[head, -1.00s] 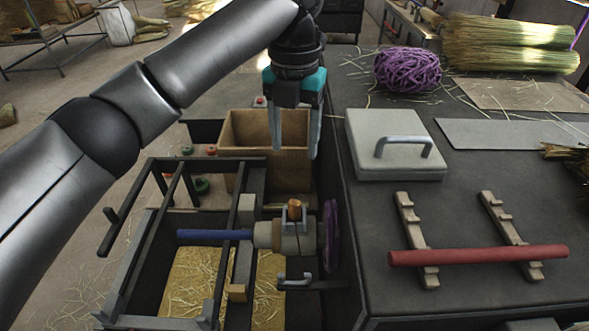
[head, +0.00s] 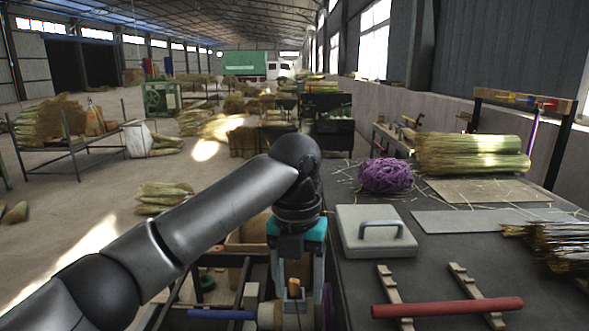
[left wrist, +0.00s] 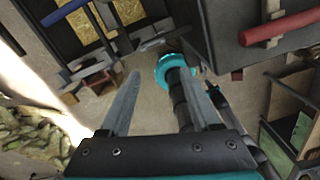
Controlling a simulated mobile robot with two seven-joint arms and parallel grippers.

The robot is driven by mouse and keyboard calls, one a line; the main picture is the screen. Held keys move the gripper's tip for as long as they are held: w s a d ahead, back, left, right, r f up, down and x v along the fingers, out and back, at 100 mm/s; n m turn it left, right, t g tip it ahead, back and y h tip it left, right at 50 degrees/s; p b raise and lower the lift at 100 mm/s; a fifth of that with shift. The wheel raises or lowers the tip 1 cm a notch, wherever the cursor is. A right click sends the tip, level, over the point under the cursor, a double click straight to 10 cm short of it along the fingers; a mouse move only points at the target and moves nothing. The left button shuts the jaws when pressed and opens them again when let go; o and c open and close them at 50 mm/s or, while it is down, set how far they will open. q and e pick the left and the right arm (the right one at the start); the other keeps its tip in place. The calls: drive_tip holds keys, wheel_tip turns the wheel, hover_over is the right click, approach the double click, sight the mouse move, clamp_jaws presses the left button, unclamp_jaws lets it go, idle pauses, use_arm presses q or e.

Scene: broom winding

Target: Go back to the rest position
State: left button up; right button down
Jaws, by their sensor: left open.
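My left gripper (head: 297,288) hangs pointing down in the head view, above the winding fixture beside the dark table. Its two fingers are apart with nothing held between them. In the left wrist view the open fingers (left wrist: 160,95) also show, with floor and a dark, jointed shape with a teal ring behind them. The fixture's blue rod (head: 222,314) shows at the bottom of the head view, and the gripper partly hides the fixture's middle. My right gripper is not seen in the head view.
On the dark table (head: 450,270) are a purple twine ball (head: 385,175), a pale block with a handle (head: 375,238), a red rod (head: 447,307) on two wooden rests and straw bundles (head: 473,154). A wooden box (head: 248,236) stands behind the fixture. Open floor lies left.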

use_arm(q)
drive_tip(key=s+d+f+n+t+h, duration=0.15)
drive_tip(key=s+f+n+h, duration=0.45)
drive_tip(key=f+n, duration=1.05)
drive_tip(key=s+a+f+n+t+y, duration=0.1)
drive_tip(key=s+a+f+n+y, duration=0.2)
drive_tip(key=s+a+n, duration=0.65)
drive_tip(key=s+a+f+n+t+y, duration=0.1)
drive_tip(key=s+a+f+n+y, duration=0.2)
drive_tip(key=s+a+n, duration=0.7)
wheel_tip(320, 180, down, 30)
drive_tip(key=d+f+n+g+b, duration=0.1)
drive_tip(key=g+b, duration=0.1)
drive_tip(key=b, duration=0.6)
drive_tip(key=s+a+f+b, duration=0.1)
drive_tip(key=s+f+b, duration=0.3)
drive_tip(key=s+f, duration=0.3)
drive_tip(key=s+a+f+b, duration=0.1)
drive_tip(key=s+f+b, duration=0.3)
drive_tip(key=f, duration=1)
drive_tip(key=s, duration=0.3)
drive_tip(key=shift+s+a+g, duration=0.2)
drive_tip(key=shift+s+g, duration=0.1)
drive_tip(key=shift+g, duration=0.05)
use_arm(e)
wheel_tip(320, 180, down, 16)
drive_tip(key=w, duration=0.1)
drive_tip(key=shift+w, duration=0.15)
